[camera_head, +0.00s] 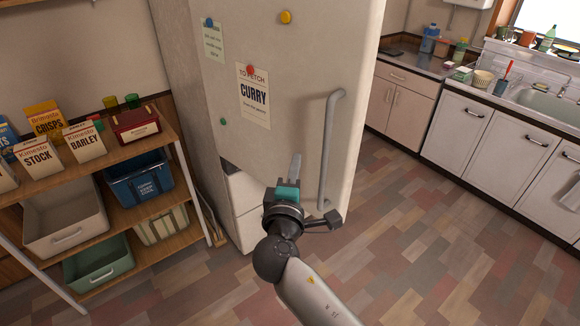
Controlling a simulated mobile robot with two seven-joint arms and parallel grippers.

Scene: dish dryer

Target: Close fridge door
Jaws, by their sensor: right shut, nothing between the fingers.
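The cream fridge door (290,80) fills the middle of the head view, with a long grey vertical handle (327,150) near its right edge. The door stands out at an angle from the fridge body (172,60). A dark gap and the white lower front (246,192) show below and behind its bottom edge. My right gripper (295,166) is shut and empty, pointing up in front of the door's lower part, left of the handle. I cannot tell whether it touches the door. My left gripper is not in view.
A wooden shelf (150,142) with boxes and bins stands close on the left. White cabinets (470,125) and a sink (550,98) are at the right. The tiled floor (420,240) between is clear.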

